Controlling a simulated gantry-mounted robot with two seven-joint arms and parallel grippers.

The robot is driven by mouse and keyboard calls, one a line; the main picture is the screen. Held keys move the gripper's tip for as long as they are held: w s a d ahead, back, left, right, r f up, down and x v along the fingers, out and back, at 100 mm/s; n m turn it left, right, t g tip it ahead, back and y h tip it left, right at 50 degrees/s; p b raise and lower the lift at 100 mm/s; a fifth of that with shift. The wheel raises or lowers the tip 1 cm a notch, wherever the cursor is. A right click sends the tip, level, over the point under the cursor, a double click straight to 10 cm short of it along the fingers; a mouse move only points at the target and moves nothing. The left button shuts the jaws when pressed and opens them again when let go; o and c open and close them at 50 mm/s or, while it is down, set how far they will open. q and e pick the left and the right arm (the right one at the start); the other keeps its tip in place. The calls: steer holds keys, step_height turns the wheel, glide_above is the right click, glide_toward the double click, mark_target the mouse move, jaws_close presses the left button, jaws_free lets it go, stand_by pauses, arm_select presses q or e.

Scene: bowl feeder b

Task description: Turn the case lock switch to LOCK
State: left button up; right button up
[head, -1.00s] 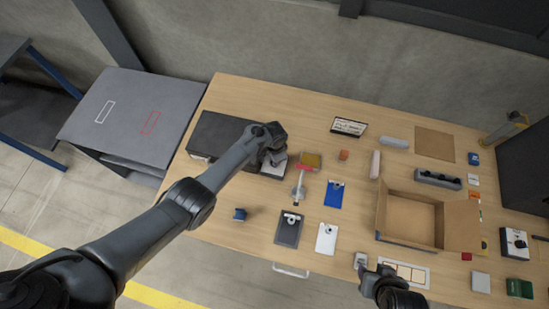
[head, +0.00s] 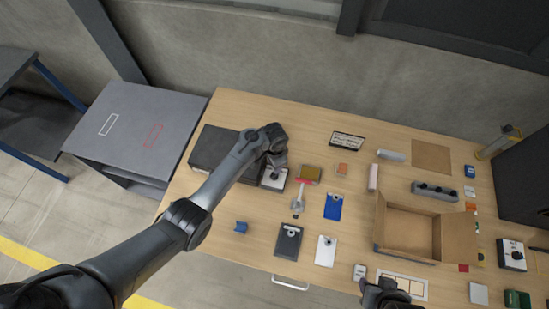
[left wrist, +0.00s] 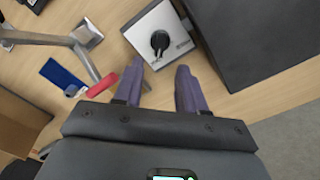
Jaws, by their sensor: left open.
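The case lock switch is a pale square plate (left wrist: 140,32) with a black knob (left wrist: 160,42), beside the black case (left wrist: 255,35) in the left wrist view. The plate also shows in the head view (head: 273,180), partly covered by my left gripper (head: 275,163). In the left wrist view my left gripper (left wrist: 158,74) is open, its two purple fingers apart and empty. The knob lies ahead of the gap between the fingertips, with no contact visible. The plate's small label is unreadable. My right gripper (head: 383,293) is at the bottom edge; its jaws are unclear.
A metal stand with a red part (head: 300,197) is close to the right of the plate. Bare wood (head: 205,225) lies at the front left.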

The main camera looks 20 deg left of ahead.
arm_select(q)
steer(key=shift+r, duration=1.4)
steer(key=shift+s, duration=0.1)
steer(key=s+a+r+n+t+p, duration=0.1)
steer(key=s+a+r+n+p, duration=0.1)
steer(key=s+r, duration=0.7)
steer(key=s+a+r+n+t+p, duration=0.2)
steer(key=s+r, duration=0.7)
steer(key=s, duration=1)
steer(key=n+p, duration=0.1)
steer(key=p, duration=0.1)
steer(key=shift+s+a+r+n+t+p, duration=0.2)
steer(key=shift+a+n+t+p, duration=0.1)
steer(key=shift+a+n, duration=0.1)
